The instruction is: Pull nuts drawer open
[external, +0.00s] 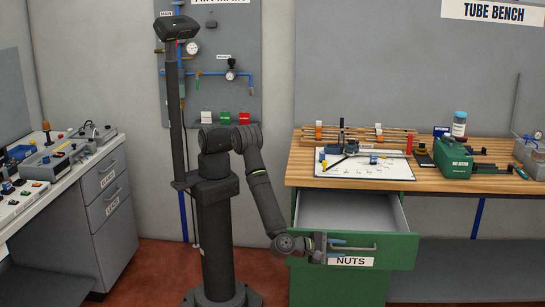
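The green nuts drawer (398,254), with a white "NUTS" label on its front, stands pulled out from under the wooden tube bench at the right. Its grey inside shows and looks empty. A metal bar handle (362,248) runs across the drawer front. My gripper (325,246) is at the left end of this handle, with blue-tipped fingers beside or around the bar. The fingers are small in this view, and I cannot tell whether they are closed on it.
A grey cabinet (108,190) with drawers stands at the left. Red floor lies between it and my base.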

